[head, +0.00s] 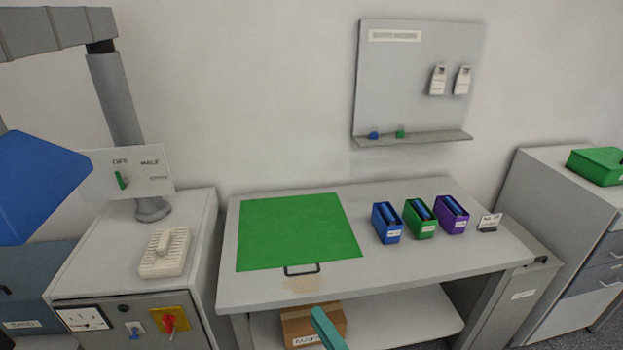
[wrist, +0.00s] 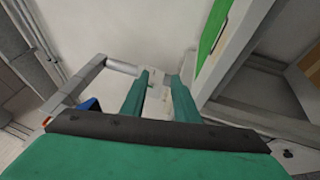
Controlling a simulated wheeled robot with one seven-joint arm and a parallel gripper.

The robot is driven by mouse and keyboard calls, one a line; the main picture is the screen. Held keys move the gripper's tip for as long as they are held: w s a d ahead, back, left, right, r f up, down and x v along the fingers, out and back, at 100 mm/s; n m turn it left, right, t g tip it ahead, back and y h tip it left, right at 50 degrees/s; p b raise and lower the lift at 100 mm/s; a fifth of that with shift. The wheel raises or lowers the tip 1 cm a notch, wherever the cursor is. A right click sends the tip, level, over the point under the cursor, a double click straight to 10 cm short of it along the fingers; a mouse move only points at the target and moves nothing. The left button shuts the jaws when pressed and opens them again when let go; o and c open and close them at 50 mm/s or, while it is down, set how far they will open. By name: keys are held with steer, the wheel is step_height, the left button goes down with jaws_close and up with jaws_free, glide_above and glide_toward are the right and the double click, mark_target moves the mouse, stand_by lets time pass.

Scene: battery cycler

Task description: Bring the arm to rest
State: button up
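My gripper (wrist: 161,80) shows in the wrist view with its two teal fingers apart and nothing held between them. In the head view, a teal part of my gripper (head: 326,328) rises from the bottom edge, in front of the lower shelf and a cardboard box (head: 298,325). It appears in front of the table's front edge, apart from the things on the tabletop. The rest of my arm is out of the head view.
The table (head: 400,265) carries a green mat (head: 298,230) and blue (head: 386,224), green (head: 419,220) and purple (head: 452,216) bins. A cabinet (head: 85,265) with a switch panel stands left; a drawer cabinet (head: 560,215) stands right.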

steer(key=s+a+f+m+g+h, duration=0.1)
steer(key=s+f+m+h, duration=0.45)
steer(key=f+m, duration=0.35)
steer(key=s+f+m+g+h, duration=0.1)
steer(key=s+f+m+h, duration=0.3)
steer(key=s+f+m, duration=0.35)
steer(key=s+a+r+m+h, duration=0.1)
steer(key=s+r+m, duration=0.2)
steer(key=s+m, duration=0.6)
steer(key=s, duration=0.9)
steer(key=shift+a+r+h, duration=0.15)
steer(key=shift+h, duration=0.2)
